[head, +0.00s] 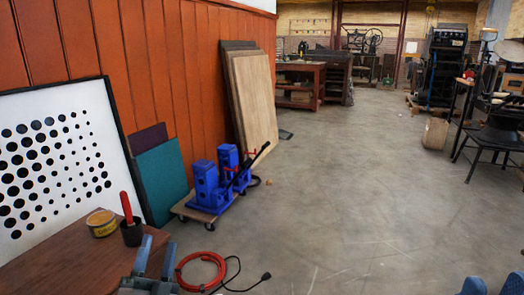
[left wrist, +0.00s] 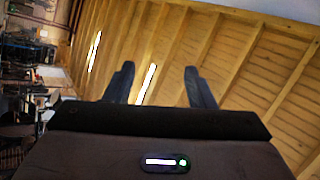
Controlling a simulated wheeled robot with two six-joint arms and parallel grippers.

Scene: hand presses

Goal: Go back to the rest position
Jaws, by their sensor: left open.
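My left gripper (head: 156,258) shows at the bottom left of the head view, beside the front edge of the brown wooden table. Its two blue-grey fingers stand apart with nothing between them. In the left wrist view the fingers (left wrist: 160,88) are also spread and empty, pointing toward a wooden beamed ceiling. At the bottom right corner of the head view, blue-grey parts of my right arm show, cut off by the frame. Whether its jaws are open or shut is unclear.
The wooden table (head: 75,262) holds a yellow tin (head: 101,224) and a dark pot (head: 132,233) with a red handle. Blue hand presses (head: 208,188) stand on a low dolly by the wall. A red hose (head: 201,270) lies on the floor. The middle floor is clear.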

